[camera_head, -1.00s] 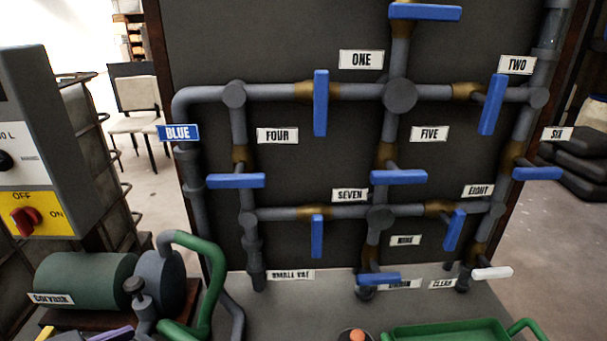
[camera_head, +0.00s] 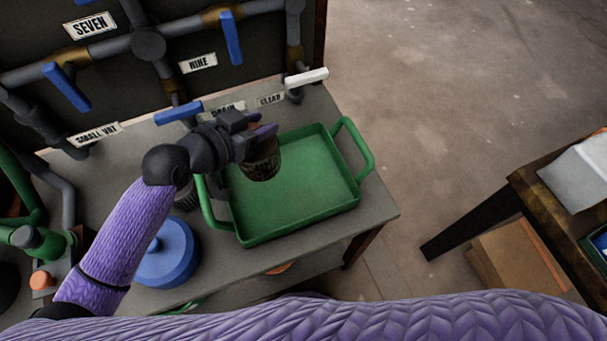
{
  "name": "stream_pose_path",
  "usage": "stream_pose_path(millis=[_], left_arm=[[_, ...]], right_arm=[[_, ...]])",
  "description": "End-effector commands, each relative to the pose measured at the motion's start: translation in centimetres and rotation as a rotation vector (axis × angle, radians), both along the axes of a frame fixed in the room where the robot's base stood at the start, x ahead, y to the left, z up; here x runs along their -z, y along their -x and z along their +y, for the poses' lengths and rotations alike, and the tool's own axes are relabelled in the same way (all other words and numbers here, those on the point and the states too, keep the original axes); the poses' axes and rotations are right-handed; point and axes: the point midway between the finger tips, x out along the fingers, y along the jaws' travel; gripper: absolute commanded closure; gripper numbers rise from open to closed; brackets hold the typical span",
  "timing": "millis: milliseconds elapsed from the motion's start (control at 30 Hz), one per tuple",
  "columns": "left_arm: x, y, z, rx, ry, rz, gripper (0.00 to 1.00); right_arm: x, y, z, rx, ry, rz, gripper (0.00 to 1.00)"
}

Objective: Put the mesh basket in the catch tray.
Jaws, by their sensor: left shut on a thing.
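The catch tray (camera_head: 290,205) is a green rectangular tray with a loop handle at each end, on the grey bench. My left gripper (camera_head: 262,134) is shut on the mesh basket (camera_head: 263,163), a small dark brownish mesh cup. The basket hangs over the tray's back left part. I cannot tell from this view how far it is above the tray floor. The gripper covers the basket's upper part. A purple arm of mine crosses the bottom of the view, but my right gripper does not show.
A blue round lidded pot (camera_head: 168,256) stands on the bench left of the tray. The pipe panel with blue valve handles (camera_head: 178,112) and a white handle (camera_head: 307,77) rises behind. A wooden table (camera_head: 540,205) is at the right, with open floor between.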

Motion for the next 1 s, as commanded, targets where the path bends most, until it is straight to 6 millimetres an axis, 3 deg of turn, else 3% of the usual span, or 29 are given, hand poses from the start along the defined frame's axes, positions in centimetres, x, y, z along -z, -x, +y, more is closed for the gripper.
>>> stream_pose_path(millis=[100,233,433,633,833,1000], left_arm=[[1.2,-0.6,-3.2,0.017,-0.008,-0.013,1.00],[2.1,-0.8,-4.7,0.028,-0.021,-0.021,1.00],[6.6,-0.8,-4.8,0.028,-0.022,-0.018,1.00],[7.5,-0.8,-4.8,0.028,-0.022,-0.022,1.00],[12.0,-0.7,-4.8,0.029,-0.023,-0.019,1.00],[11.7,-0.8,-4.8,0.028,-0.022,-0.022,1.00]], right_arm=[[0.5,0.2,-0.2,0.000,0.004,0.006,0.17],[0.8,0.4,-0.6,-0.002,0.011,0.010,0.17],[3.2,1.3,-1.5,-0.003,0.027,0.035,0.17],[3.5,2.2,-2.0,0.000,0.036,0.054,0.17],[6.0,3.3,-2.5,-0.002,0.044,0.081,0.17],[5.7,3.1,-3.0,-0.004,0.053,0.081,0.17]])
